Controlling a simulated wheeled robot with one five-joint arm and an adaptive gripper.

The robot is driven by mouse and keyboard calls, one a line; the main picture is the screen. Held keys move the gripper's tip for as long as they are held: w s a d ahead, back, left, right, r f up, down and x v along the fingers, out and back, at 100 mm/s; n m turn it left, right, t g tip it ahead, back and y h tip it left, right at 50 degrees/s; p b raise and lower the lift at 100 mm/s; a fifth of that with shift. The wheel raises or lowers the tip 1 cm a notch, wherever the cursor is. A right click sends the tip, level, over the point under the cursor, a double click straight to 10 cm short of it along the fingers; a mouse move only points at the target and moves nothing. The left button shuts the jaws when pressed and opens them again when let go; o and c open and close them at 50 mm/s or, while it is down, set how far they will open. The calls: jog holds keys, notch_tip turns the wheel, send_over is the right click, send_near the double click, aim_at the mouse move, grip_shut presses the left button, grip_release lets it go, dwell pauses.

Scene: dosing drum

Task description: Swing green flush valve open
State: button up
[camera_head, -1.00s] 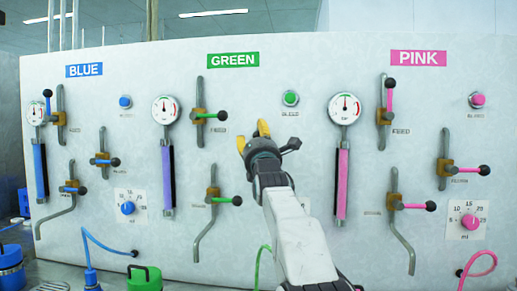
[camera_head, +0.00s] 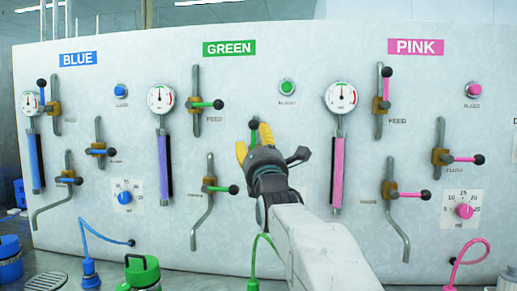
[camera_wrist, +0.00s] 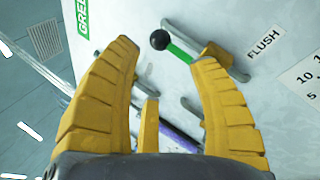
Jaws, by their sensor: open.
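The green flush valve has a green lever (camera_wrist: 180,53) with a black ball knob (camera_wrist: 160,40) and a brass-yellow body (camera_wrist: 217,54) on a grey pipe, beside the FLUSH label. Its lever lies along the pipe, pointing up the panel. In the head view only its knob (camera_head: 254,124) and a bit of green show; my gripper hides the rest. My gripper (camera_head: 253,143) is open and empty in front of the valve. In the wrist view the knob and lever appear between the fingertips (camera_wrist: 167,52); whether they touch I cannot tell.
The green feed valve (camera_head: 207,104) and a lower green valve (camera_head: 220,189) are left of my gripper, levers pointing right. The green bleed button (camera_head: 287,87) is above right. A pink gauge column (camera_head: 337,172) stands right. A green canister (camera_head: 142,273) is at lower left.

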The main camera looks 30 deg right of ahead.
jog(key=shift+v, duration=1.1)
